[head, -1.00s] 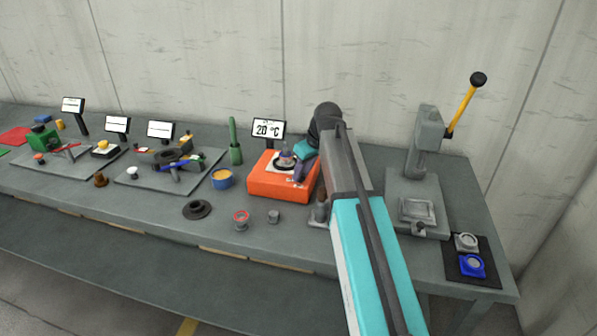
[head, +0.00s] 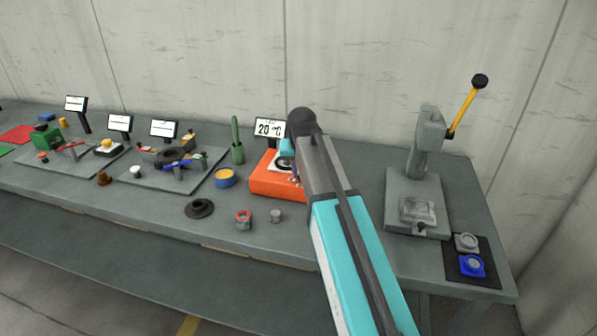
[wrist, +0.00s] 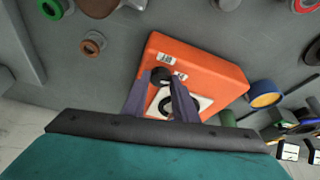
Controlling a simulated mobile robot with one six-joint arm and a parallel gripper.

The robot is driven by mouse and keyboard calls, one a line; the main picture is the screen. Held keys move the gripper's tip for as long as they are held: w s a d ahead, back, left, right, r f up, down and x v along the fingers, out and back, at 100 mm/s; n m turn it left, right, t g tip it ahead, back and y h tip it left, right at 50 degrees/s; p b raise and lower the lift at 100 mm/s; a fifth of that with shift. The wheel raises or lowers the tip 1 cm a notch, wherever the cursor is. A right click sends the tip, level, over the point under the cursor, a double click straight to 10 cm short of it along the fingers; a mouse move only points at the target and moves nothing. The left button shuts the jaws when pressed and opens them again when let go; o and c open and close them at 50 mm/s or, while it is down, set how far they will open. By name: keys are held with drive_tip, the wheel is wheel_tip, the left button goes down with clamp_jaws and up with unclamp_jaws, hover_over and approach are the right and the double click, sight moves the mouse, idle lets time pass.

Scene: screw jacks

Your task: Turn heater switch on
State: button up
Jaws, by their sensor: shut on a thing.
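The orange heater (head: 268,188) stands on the bench, partly hidden behind my arm in the head view. The wrist view shows its orange top (wrist: 215,80), a white square plate with a dark ring (wrist: 203,104), and two small white labels. A dark round switch knob (wrist: 160,74) sits near the labels. My gripper (wrist: 162,78) is over the heater, with its two dark fingers on either side of the knob, shut on it. In the head view the fingers are mostly hidden by the arm. The heater display (head: 269,128) reads 20 °C.
A blue and yellow round container (head: 224,178) and a green upright handle (head: 237,140) stand left of the heater. A press with a yellow lever (head: 466,110) stands at the right.

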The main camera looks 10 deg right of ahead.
drive_tip(key=shift+w+a+r+m+h, duration=0.1)
drive_tip(key=shift+m+h, duration=0.15)
drive_tip(key=shift+m, duration=0.35)
drive_tip(key=shift+w+a+m+h, duration=0.1)
drive_tip(key=shift+m+h, duration=0.15)
drive_tip(key=shift+m, duration=0.35)
drive_tip(key=o, duration=1.1)
drive_tip(key=shift+s, duration=0.1)
drive_tip(key=shift+c, duration=0.2)
drive_tip(key=shift+s, duration=0.1)
drive_tip(key=shift+b+v, duration=0.3)
drive_tip(key=shift+v, duration=0.9)
drive_tip(key=b+v, duration=0.2)
drive_tip(key=v, duration=0.9)
drive_tip(key=shift+r, duration=0.1)
